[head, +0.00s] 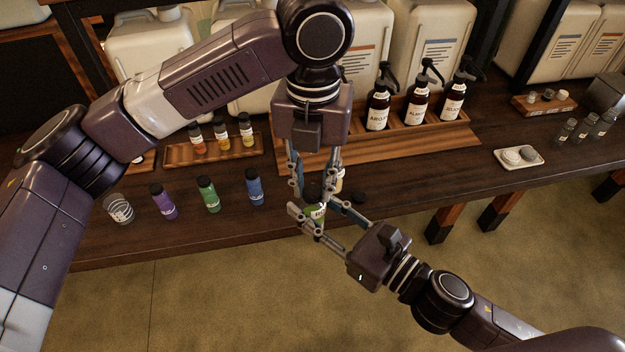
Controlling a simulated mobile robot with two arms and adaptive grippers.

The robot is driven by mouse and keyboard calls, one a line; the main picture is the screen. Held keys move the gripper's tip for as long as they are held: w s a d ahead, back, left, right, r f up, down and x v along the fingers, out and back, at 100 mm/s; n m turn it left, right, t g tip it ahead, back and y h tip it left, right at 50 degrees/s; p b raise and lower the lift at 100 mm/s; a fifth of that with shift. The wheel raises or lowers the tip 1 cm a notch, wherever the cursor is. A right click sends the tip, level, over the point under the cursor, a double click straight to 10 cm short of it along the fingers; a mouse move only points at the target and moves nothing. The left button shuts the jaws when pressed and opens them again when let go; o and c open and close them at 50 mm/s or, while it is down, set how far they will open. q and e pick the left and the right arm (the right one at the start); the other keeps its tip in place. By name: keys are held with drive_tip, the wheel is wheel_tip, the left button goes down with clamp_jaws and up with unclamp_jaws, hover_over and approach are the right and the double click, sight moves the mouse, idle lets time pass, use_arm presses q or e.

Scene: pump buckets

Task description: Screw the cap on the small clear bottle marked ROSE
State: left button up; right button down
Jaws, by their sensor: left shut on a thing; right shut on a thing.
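A small bottle (317,211) with a pale label and a hint of green is between the fingers of my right gripper (322,219), near the front of the counter. Its marking is too small and covered to read. A dark cap (314,191) is at its top, between the fingers of my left gripper (315,190), which reaches straight down from above. Both grippers are shut on these things. Fingers hide much of both, so I cannot tell how well the cap is seated. Another small pale bottle (339,182) shows partly behind the fingers. A loose dark cap (358,197) lies to the right.
Purple (164,202), green (208,194) and blue (254,187) bottles and a clear jar (120,209) stand to the left. Behind are a wooden tray (180,156) of small bottles and a wooden rack (398,143) of pump bottles. A dish (508,166) lies right.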

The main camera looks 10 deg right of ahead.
use_arm(q)
drive_tip(key=m, duration=0.9)
drive_tip(key=o, duration=0.7)
drive_tip(key=shift+r, duration=2.25)
drive_tip(key=shift+c, duration=0.4)
